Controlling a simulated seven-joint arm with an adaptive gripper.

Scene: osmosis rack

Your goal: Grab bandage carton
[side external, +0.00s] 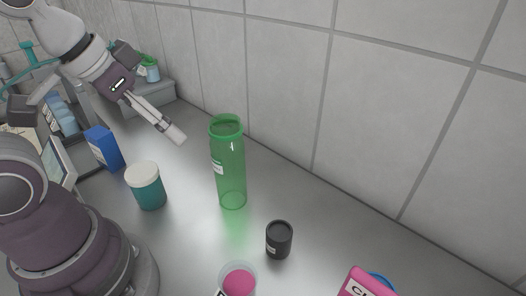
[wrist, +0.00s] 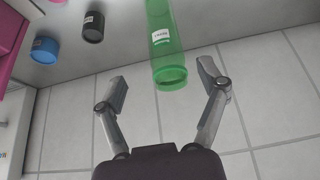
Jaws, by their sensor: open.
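No label that I can read says bandage, so I cannot tell which box is the bandage carton. A blue carton (side external: 103,147) stands upright at the left, near my arm's base. A pink box (side external: 365,283) with a white label is cut off at the bottom edge, lower right. My gripper (side external: 174,133) is open and empty, in the air above the bench, to the right of the blue carton. In the wrist view, my gripper (wrist: 163,77) has its fingers spread, with a green tube (wrist: 165,42) showing beyond and between them.
The tall green tube (side external: 228,165) stands mid-bench. A teal jar with a white lid (side external: 146,186), a black canister (side external: 279,240) and a jar of pink contents (side external: 238,281) stand nearby. A blue round lid (wrist: 45,50) shows in the wrist view. The tiled wall (side external: 300,90) bounds the bench.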

